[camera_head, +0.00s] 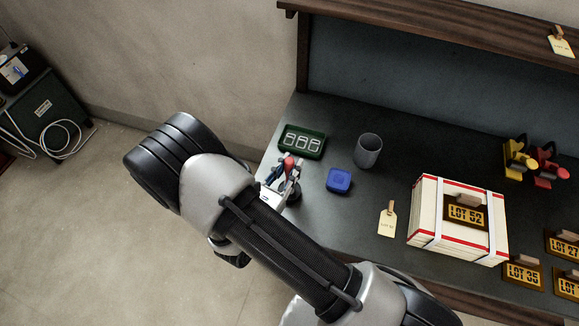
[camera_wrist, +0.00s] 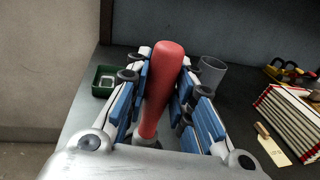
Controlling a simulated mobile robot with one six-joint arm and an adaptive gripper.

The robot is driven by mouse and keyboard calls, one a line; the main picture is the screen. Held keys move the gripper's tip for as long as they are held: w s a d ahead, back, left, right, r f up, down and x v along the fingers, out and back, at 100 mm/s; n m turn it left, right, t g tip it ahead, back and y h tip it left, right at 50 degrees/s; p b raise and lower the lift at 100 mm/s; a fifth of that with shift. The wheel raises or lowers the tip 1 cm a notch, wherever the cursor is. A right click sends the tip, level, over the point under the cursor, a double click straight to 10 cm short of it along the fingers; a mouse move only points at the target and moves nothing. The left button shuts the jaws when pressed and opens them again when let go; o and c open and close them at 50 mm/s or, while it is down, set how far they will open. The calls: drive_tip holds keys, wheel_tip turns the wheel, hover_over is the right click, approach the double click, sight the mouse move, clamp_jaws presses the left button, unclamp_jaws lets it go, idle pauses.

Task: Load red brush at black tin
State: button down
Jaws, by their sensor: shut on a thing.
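The red brush (camera_head: 289,161) is held in my gripper (camera_head: 287,169), at the left end of the dark bench. In the wrist view, the red handle (camera_wrist: 163,80) stands between the blue-padded fingers of my gripper (camera_wrist: 163,85), which is shut on it. The handle's rounded end points up and away; its lower end meets something dark, and the bristles are hidden. A dark round thing (camera_head: 294,196), perhaps the black tin, shows partly behind my gripper in the head view. I cannot tell whether the brush touches it.
A green tray (camera_head: 316,155) with pale shapes, a grey cup (camera_head: 368,151) and a blue square tin (camera_head: 339,180) stand near my gripper. A tan tag (camera_head: 387,219) and a white-and-red box (camera_head: 430,213) lie to the right. The bench's left edge is close.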

sight(290, 159)
drive_tip(key=shift+r+p, duration=2.55)
drive_tip(key=shift+r, duration=0.95)
